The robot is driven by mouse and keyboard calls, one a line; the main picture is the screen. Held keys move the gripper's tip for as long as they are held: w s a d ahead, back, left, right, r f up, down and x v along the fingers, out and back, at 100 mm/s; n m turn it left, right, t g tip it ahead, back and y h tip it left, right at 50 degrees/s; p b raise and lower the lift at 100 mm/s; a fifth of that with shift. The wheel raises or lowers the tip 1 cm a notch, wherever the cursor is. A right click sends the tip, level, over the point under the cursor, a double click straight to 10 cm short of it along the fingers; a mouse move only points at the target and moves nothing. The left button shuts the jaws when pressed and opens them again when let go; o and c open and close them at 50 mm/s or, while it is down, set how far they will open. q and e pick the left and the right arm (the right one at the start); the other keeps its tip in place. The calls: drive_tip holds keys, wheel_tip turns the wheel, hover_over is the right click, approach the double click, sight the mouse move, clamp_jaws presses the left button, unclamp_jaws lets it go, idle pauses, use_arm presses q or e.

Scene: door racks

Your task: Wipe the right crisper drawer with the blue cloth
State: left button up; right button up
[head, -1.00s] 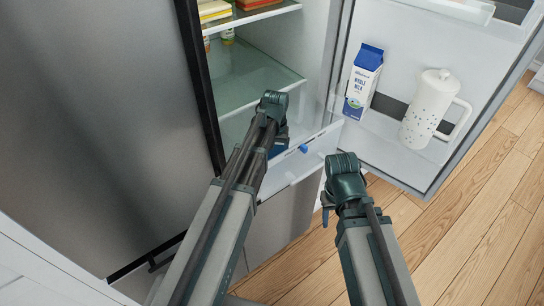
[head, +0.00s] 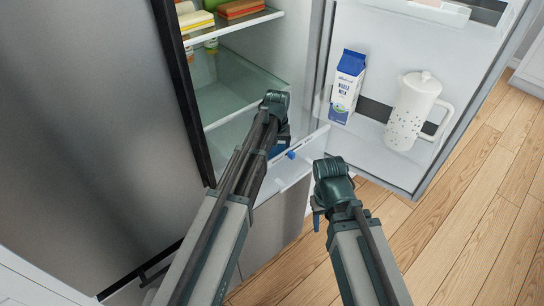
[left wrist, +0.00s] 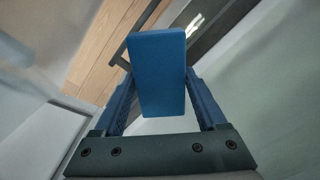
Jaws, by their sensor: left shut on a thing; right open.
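My left gripper (head: 279,144) is shut on the blue cloth, a folded block that fills the space between the fingers in the left wrist view (left wrist: 157,75). In the head view the cloth is mostly hidden behind the gripper. I cannot tell whether the cloth touches the drawer. My right gripper (head: 317,216) is open and empty, nearer to me, in front of the drawer and over the floor.
The fridge door (head: 402,172) stands open at right, with a milk carton (head: 346,88) and a white pitcher (head: 412,112) on its shelf. A glass shelf (head: 243,98) lies above the drawer. A steel door (head: 90,130) fills the left. The wood floor (head: 470,235) is clear.

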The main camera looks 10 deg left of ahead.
use_arm(q)
drive_tip(key=shift+w+d, duration=0.15)
drive_tip(key=shift+w, duration=0.1)
drive_tip(key=shift+w, duration=0.1)
drive_tip(key=shift+w+d, duration=1.15)
drive_tip(key=shift+w, duration=0.15)
drive_tip(key=shift+w+r+p, duration=0.1)
drive_tip(key=shift+r+p, duration=0.45)
wheel_tip(320, 180, up, 5)
drive_tip(key=p, duration=0.4)
drive_tip(key=shift+f+p, duration=0.15)
drive_tip(key=shift+p, duration=0.15)
drive_tip(key=shift+r+p, duration=1.55)
